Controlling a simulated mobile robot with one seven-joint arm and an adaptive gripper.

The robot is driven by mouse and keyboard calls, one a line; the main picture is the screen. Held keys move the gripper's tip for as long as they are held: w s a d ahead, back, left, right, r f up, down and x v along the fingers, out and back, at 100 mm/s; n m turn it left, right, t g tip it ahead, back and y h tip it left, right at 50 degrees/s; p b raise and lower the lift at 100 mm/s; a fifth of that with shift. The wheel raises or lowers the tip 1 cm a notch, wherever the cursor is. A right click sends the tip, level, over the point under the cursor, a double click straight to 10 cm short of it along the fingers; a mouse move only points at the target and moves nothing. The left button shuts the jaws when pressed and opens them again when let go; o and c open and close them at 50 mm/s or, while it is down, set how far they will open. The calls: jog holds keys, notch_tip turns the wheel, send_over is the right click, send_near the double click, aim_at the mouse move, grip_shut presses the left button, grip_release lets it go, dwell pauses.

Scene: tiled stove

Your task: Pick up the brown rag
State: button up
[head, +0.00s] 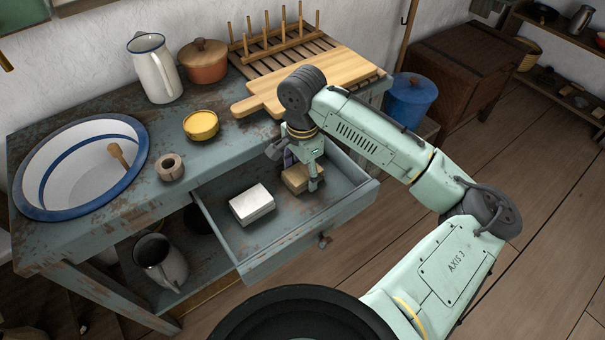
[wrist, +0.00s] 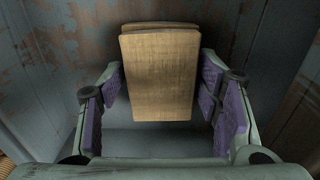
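The brown rag (head: 296,178), a folded tan cloth block, lies in the open drawer at its right side. In the wrist view the rag (wrist: 160,75) fills the space between my fingers. My gripper (head: 301,180) points down into the drawer over the rag. In the wrist view my gripper (wrist: 161,88) has its purple-padded fingers wide apart, one on each side of the rag. The pads are close to the rag's edges; I cannot tell whether they touch it. In the head view my gripper hides part of the rag.
A white block (head: 252,204) lies left of the rag in the drawer (head: 290,238), whose walls surround both. The worktop above holds a cutting board (head: 310,82), a yellow bowl (head: 201,125) and a tape roll (head: 170,167). The drawer floor in front is clear.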

aim_at(302, 171)
jog(key=c, duration=0.7)
jog(key=shift+c, duration=0.2)
notch_tip(302, 171, up, 10)
jog(key=shift+r+b, duration=0.1)
jog(key=shift+b, duration=0.4)
jog(key=o, duration=0.6)
jog(key=c, duration=0.5)
